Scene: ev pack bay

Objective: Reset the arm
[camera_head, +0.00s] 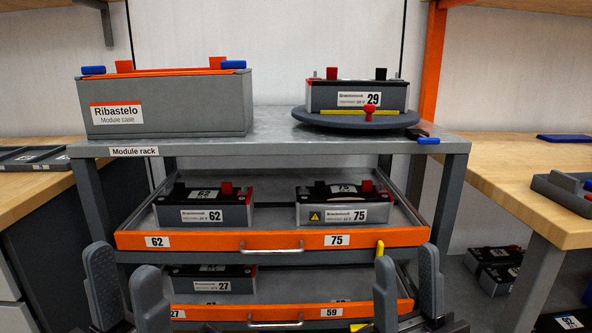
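My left gripper (124,268) is at the lower left, with its two grey fingers upright and apart. My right gripper (407,262) is at the lower right, with its fingers also upright and apart. Both are open, and I see nothing between the fingers of either. They stand in front of the module rack (270,150), near the left and right ends of its drawers. The arms behind the grippers are mostly below the picture's edge.
A Ribastelo case (190,110) and module 29 (335,97) on a round turntable (355,121) stand on the rack. The upper drawer (200,241) holds modules 62 (217,216) and 75 (370,214). A lower drawer (275,312) holds module 27 (190,285). Wooden benches (535,185) flank the rack.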

